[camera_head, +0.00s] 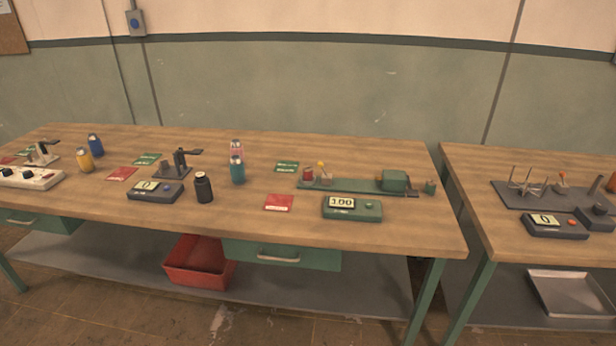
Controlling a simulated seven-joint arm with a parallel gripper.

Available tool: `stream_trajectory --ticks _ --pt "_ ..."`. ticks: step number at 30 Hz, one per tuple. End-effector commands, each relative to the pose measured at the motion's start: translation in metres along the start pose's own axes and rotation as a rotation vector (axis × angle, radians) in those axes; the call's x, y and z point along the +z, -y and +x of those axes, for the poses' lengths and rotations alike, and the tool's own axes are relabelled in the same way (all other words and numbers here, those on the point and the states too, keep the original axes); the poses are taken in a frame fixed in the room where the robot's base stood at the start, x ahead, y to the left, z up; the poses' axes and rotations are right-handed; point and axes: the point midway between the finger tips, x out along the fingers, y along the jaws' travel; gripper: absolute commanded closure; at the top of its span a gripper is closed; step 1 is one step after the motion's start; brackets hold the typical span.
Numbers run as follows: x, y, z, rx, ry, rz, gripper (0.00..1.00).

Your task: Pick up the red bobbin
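No object is clearly recognisable as a red bobbin. A small red cylindrical piece (308,174) stands at the left end of a long green device (345,185) on the left bench, beside a thin post with a yellow knob. An orange-red object (612,184) is cut off by the right edge, above the right bench. It is too small and cropped to tell whether either is the bobbin. My gripper is not in view.
The long wooden bench (330,235) carries several coloured bottle-like items, including a black one (203,187) and a teal one (237,170), plus display boxes and cards. A gap separates it from the right bench (490,215). A red bin (195,275) sits on the lower shelf.

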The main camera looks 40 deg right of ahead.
Motion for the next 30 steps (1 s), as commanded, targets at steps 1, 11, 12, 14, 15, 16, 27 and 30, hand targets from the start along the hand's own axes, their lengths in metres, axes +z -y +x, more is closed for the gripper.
stream_trajectory --ticks 1,11,12,14,15,16,27,30 --pt "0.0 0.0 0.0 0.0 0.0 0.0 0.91" --pt "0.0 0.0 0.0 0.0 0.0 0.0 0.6" --pt "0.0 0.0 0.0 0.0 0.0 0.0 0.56" --pt "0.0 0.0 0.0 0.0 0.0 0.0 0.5" --pt "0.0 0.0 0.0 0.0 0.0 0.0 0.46" --pt "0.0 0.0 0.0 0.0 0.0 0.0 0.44" --pt "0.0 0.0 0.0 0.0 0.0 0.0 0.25" --pt "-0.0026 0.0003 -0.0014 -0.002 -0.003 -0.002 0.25"
